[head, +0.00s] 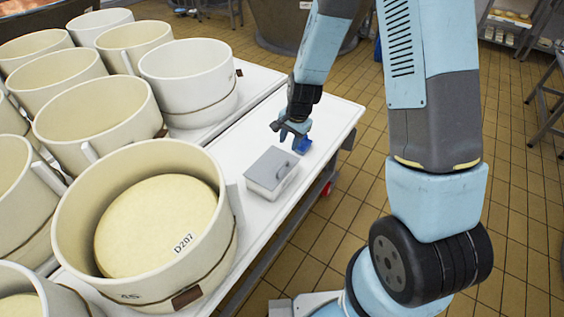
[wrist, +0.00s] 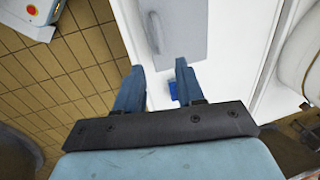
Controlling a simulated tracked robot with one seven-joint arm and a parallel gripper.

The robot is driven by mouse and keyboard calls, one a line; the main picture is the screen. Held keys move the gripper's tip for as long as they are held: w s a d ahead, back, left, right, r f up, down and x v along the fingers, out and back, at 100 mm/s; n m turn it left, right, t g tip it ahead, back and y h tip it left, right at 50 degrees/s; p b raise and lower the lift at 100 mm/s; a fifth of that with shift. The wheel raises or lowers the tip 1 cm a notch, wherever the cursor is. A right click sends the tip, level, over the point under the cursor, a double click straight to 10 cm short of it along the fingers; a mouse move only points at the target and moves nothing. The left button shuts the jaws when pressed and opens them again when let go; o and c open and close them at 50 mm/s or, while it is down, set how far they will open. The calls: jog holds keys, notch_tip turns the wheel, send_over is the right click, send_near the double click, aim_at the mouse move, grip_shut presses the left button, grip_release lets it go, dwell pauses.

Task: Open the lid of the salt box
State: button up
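The salt box (head: 271,174) is a small white box with a grey lid and a raised handle on top. It stands on the white table, and its lid (head: 270,165) lies shut. In the wrist view the grey lid (wrist: 185,30) and its handle (wrist: 153,30) show at the top, beyond my fingertips. My gripper (head: 290,133) is above the table, behind the box in the head view. In the wrist view my gripper (wrist: 158,72) has its two fingers apart with nothing between them. It does not touch the box.
A small blue object (head: 302,145) lies on the table (head: 335,118) close to the box. Large cream moulds crowd the left, one holding a cheese wheel (head: 157,225) marked D207. The table's right edge is near the box, with tiled floor (head: 330,225) beyond.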

aim_at(283, 165)
jog(key=f, duration=0.4)
jog(key=w+a+f, duration=0.1)
jog(key=f, duration=0.3)
jog(key=a+f, duration=0.1)
jog(key=f, duration=0.3)
jog(key=shift+w, duration=0.2)
grip_shut()
jog(key=shift+r, duration=0.1)
dwell(1.0)
jog(key=shift+a, duration=0.15)
jog(key=shift+w+d, duration=0.1)
jog(key=shift+d, duration=0.1)
